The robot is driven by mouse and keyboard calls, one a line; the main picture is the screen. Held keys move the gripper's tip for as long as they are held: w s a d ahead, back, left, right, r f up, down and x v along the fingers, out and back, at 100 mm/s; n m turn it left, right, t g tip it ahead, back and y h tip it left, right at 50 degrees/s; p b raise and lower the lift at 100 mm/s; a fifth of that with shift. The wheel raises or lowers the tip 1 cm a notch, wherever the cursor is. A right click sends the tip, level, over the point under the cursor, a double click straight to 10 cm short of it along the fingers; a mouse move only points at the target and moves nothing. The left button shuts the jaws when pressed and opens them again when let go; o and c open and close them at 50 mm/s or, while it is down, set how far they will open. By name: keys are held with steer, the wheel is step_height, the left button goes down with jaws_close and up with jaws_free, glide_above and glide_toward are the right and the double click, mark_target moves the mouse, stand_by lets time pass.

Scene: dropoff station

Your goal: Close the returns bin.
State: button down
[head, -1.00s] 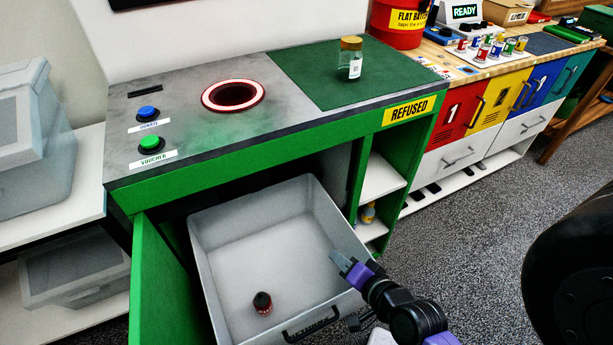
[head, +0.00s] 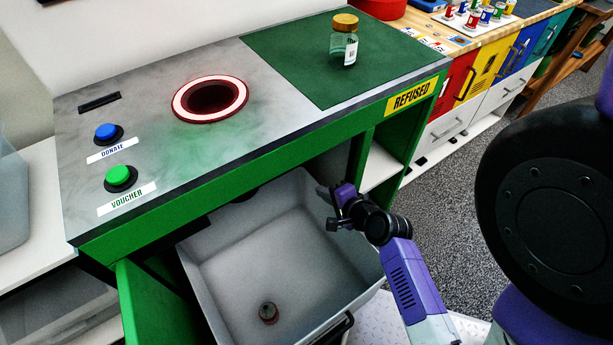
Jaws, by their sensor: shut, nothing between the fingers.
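The grey returns bin (head: 250,235) is pulled out below the counter and stands open. My gripper (head: 324,194) is shut and empty at the bin's right wall, near the rim. I cannot tell whether it touches the bin. The green door (head: 150,305) is swung open at the bin's left.
The counter (head: 150,210) above holds a blue DONATE button (head: 106,132), a green VOUCHER button (head: 120,176), a red-ringed hole (head: 210,97) and a jar (head: 344,40) on a green mat. Coloured lockers (head: 480,80) stand at right. Open floor (head: 450,190) lies between.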

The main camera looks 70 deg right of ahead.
steer(key=b, duration=0.1)
glide_toward(294, 171)
step_height(294, 171, down, 3)
steer(key=w+d, duration=0.2)
steer(key=w, duration=0.1)
steer(key=shift+w+d+f, duration=0.2)
steer(key=shift+w+d, duration=0.4)
steer(key=shift+w, duration=0.15)
steer(key=w+d+b, duration=0.4)
steer(key=w+d, duration=0.4)
steer(key=w, duration=0.4)
steer(key=w+d+b, duration=0.4)
steer(key=w+d, duration=0.5)
steer(key=w, duration=0.3)
steer(key=shift+d+r, duration=0.25)
steer(key=shift+w+r, duration=0.1)
steer(key=shift+w, duration=0.1)
